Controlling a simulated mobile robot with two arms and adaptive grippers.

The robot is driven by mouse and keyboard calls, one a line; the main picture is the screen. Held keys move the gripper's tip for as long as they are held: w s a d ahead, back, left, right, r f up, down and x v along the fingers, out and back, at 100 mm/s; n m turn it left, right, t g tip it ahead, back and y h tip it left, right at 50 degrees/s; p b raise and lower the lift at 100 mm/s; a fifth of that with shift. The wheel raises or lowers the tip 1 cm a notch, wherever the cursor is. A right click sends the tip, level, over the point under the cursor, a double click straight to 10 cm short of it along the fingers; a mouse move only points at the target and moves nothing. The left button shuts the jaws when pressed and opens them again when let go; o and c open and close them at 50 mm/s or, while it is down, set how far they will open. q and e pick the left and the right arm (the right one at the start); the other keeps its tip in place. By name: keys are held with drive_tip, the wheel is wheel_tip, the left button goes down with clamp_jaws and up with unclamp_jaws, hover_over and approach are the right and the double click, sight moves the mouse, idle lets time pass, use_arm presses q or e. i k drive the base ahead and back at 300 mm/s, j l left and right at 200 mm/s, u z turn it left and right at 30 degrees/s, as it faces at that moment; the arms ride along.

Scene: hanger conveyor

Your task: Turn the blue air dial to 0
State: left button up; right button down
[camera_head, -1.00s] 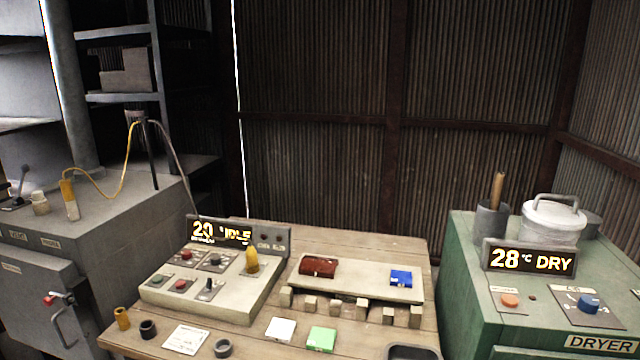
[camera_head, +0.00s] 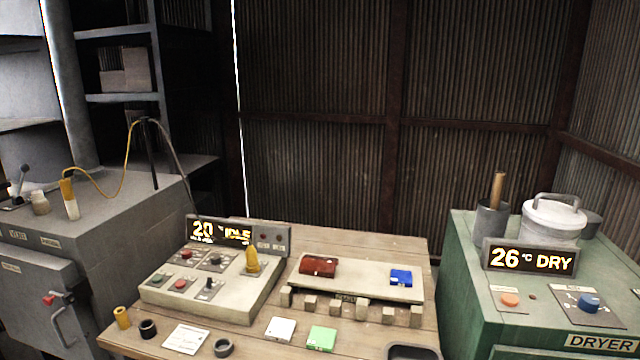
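The blue dial (camera_head: 588,302) sits on a dark square plate with small white marks on the green dryer (camera_head: 465,270) at the right. The marks and the dial's exact setting are too small to read. The dryer's display (camera_head: 529,258) reads 26 °C DRY. An orange button (camera_head: 510,300) is on a plate to the left of the dial. Neither of my grippers is in view, and nothing touches the dial.
A lidded pot (camera_head: 553,222) and a cup with a wooden handle (camera_head: 491,220) stand on the dryer behind its display. The wooden table (camera_head: 365,244) to the left holds a control box (camera_head: 235,308) and a pale rack (camera_head: 340,285). A grey furnace-like cabinet (camera_head: 120,225) stands far left.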

sight(587, 303)
drive_tip(key=z, duration=1.4)
